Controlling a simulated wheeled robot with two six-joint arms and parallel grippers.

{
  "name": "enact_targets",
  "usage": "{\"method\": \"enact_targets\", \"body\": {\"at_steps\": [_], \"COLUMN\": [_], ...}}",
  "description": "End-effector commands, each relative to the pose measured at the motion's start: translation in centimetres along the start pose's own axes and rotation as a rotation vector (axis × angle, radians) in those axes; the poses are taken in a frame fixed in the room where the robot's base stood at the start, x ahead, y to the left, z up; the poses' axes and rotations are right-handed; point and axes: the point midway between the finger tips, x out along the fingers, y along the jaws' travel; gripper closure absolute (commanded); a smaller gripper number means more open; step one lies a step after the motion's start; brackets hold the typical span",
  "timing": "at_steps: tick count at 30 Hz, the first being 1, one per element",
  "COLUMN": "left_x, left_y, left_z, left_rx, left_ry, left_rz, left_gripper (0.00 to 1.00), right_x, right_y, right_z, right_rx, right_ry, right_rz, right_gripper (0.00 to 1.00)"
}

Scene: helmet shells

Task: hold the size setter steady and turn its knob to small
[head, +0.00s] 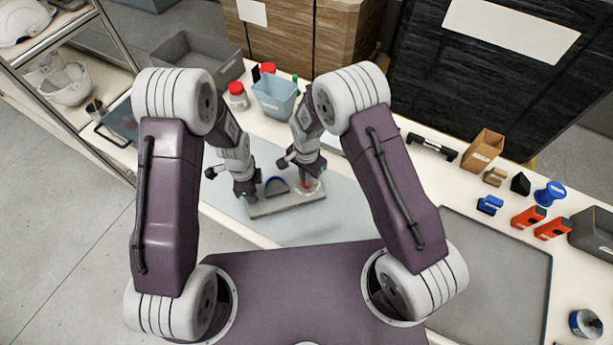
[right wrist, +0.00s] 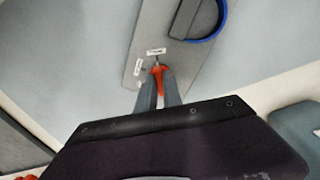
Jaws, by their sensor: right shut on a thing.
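The size setter (head: 290,208) is a flat grey board lying on the pale mat, with a blue-rimmed dark arc (head: 277,185) on it. Its red knob (right wrist: 159,80) shows in the right wrist view near one edge of the board, with two small white labels beside it; their text is too small to read. My right gripper (right wrist: 158,97) is shut on the knob, its two fingers on either side. It also shows in the head view (head: 306,182). My left gripper (head: 248,198) is down at the left end of the board; its fingertips are too small to tell if shut.
A light blue bin (head: 274,98) and red-lidded jars (head: 237,95) stand behind my arms. To the right are a cardboard box (head: 483,150), blue parts and orange blocks (head: 528,217). A dark grey mat (head: 490,265) is bare at the front right.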

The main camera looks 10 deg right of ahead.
Motion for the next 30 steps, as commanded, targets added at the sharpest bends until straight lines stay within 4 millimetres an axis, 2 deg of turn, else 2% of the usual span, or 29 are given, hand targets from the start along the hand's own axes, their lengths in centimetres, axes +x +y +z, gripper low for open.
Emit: {"method": "enact_targets", "body": {"at_steps": [20,21,23,24,30], "left_x": [0.02,0.02,0.02,0.02,0.02], "left_y": [0.06,0.06,0.06,0.05,0.05], "left_z": [-0.03,-0.03,-0.03,-0.02,-0.01], "left_rx": [0.002,0.002,0.001,0.001,0.001], "left_ry": [0.0,0.0,0.0,0.0,0.0], "left_rz": [0.002,0.002,0.002,0.001,0.001], "left_gripper": [1.0,1.0,1.0,1.0,1.0], "right_x": [-0.04,-0.04,-0.04,-0.03,-0.01], "right_y": [-0.12,-0.12,-0.11,-0.1,-0.06], "right_z": [0.0,0.0,0.0,0.0,0.0], "right_rx": [0.062,0.062,0.062,0.062,0.062], "right_ry": [0.001,0.001,0.001,0.001,0.0], "right_rz": [-0.003,-0.003,-0.003,-0.002,-0.001], "right_gripper": [1.0,0.87,0.7,0.67,0.67]}}
